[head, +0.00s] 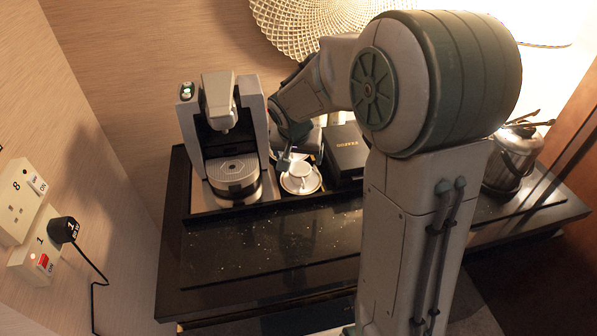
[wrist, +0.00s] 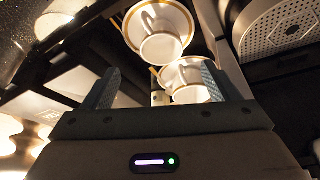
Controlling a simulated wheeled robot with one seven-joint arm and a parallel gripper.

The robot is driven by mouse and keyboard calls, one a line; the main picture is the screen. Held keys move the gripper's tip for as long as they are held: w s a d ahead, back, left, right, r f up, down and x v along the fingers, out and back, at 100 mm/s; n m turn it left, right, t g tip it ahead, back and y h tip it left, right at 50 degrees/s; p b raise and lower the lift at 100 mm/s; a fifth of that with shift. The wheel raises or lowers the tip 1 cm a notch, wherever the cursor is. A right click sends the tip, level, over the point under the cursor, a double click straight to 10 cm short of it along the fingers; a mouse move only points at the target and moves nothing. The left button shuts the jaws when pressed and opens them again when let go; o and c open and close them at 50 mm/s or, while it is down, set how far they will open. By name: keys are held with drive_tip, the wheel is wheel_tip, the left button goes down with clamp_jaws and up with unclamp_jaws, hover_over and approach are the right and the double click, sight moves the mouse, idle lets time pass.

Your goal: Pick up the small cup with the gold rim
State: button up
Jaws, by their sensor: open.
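A small white cup (head: 300,170) sits on a white saucer (head: 301,187) on the dark tray, right of the coffee machine. In the wrist view a white cup (wrist: 160,47) stands on a saucer with a gold rim (wrist: 187,22), beyond my fingertips. A second white cup shape (wrist: 190,94) with a gold-edged saucer appears closer, between my fingers near the right one; I cannot tell whether it is a reflection. My gripper (wrist: 160,84) is open, with no cup visibly held. In the head view its end (head: 287,160) is beside the cup, partly hidden by my arm.
The coffee machine (head: 228,135) stands left of the cup. A black box (head: 346,150) is close on its right. A metal kettle (head: 512,160) stands at the far right. The front of the dark counter (head: 265,245) is clear. Wall sockets are at left.

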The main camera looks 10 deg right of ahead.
sight(300, 169)
drive_tip(key=shift+w+p+x, duration=0.2)
drive_tip(key=shift+p+x, duration=0.55)
drive_tip(key=shift+x, duration=3.9)
drive_tip(key=shift+a, duration=0.1)
drive_tip(key=c, duration=1.1)
